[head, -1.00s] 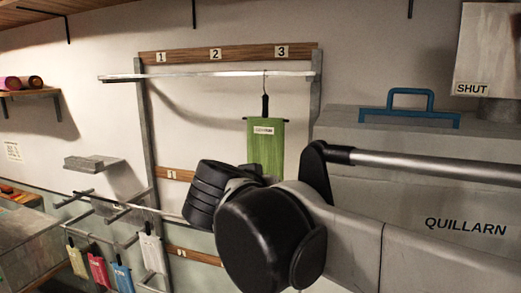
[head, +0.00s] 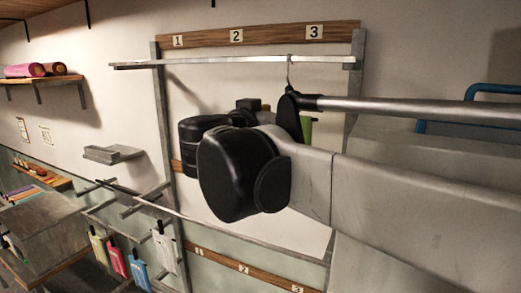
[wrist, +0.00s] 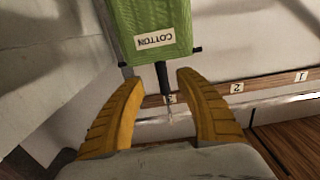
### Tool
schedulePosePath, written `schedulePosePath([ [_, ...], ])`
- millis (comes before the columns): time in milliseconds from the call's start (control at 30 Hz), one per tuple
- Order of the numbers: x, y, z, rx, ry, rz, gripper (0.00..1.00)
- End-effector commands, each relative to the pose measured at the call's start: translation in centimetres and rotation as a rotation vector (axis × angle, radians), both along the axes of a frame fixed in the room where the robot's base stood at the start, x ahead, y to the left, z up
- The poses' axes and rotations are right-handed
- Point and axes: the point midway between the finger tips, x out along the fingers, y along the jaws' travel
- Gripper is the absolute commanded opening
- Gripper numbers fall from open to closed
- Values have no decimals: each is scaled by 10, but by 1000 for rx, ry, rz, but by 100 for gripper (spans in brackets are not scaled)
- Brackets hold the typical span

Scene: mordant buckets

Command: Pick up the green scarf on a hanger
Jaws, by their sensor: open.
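The green scarf (wrist: 155,25), labelled COTTON, hangs from a black hanger (wrist: 163,80) in the wrist view. In the head view only a sliver of the green scarf (head: 305,130) shows behind my arm. The hanger's hook (head: 289,70) is on the upper rail (head: 220,62) below number 3. My gripper (wrist: 160,78) is open, its two yellow fingers on either side of the hanger's black stem, with visible gaps. In the head view my arm hides the gripper's fingers.
A lower rack (head: 140,205) at the left holds several small hanging scarves: yellow (head: 98,248), pink (head: 117,262), blue (head: 139,271) and white (head: 166,250). A grey ledge (head: 112,153) juts from the wall. A grey cabinet with a blue handle (head: 480,90) stands at the right.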

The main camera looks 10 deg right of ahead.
Motion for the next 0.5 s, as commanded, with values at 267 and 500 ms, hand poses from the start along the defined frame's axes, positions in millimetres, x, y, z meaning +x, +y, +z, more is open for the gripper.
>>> schedulePosePath([
  [267,27,-20,0,0,0,-1,41],
  [500,49,-34,-1,1,1,-3,41],
])
